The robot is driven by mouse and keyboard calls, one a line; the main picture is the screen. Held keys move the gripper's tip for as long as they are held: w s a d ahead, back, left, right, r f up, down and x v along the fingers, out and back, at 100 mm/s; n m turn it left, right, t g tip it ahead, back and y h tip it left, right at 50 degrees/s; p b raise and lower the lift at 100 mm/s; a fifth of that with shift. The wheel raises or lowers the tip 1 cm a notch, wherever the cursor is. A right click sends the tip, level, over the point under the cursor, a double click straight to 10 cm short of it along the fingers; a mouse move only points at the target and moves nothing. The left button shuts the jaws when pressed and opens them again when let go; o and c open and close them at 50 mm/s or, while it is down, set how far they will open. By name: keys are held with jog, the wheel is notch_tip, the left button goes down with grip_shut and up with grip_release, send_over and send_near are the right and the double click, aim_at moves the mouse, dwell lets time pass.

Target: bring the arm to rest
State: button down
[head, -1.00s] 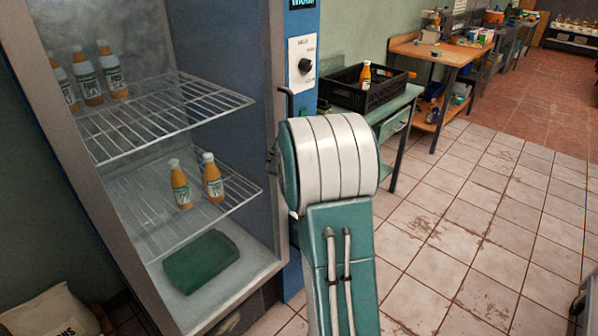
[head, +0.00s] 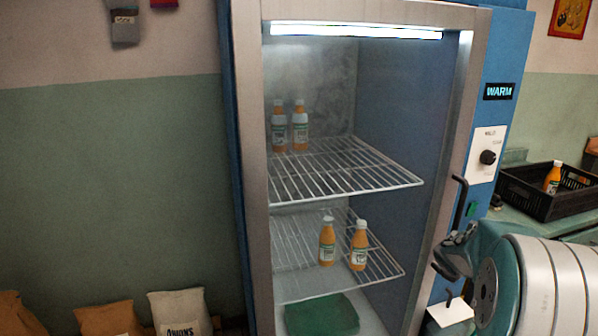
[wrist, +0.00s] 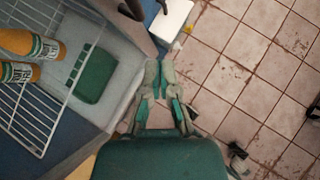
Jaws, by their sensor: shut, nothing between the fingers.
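My gripper (wrist: 159,70) shows in the wrist view with its two grey and teal fingers close together, shut and empty. It hangs over the tiled floor beside the open front of the cabinet. In the head view my arm's thick white and teal joint is at the lower right, in front of the cabinet's right edge. A dark jointed part beside it may be the gripper, but I cannot tell for sure.
An open blue cabinet (head: 239,130) has wire shelves with orange bottles (head: 359,246) and a green mat (head: 322,315) at the bottom. A black crate (head: 530,197) holding a bottle (head: 553,177) stands right. Sacks (head: 180,312) stand lower left. Tiled floor (wrist: 265,60) is open.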

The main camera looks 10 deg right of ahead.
jog(key=s+a+r+m+y, duration=0.1)
jog(key=s+a+r+m, duration=0.4)
jog(key=a+m, duration=0.3)
jog(key=s+a+r+m+y, duration=0.1)
jog(key=s+a+r+m, duration=0.4)
jog(key=a, duration=0.5)
jog(key=s+a+f+m+y, duration=0.1)
jog(key=s+a+m+y, duration=0.3)
jog(key=s+a+m, duration=0.8)
jog(key=s+a, duration=0.2)
jog(key=s, duration=0.2)
jog(key=shift+a+f+m+g, duration=0.2)
jog(key=shift+f+m+g, duration=0.1)
jog(key=shift+m, duration=0.1)
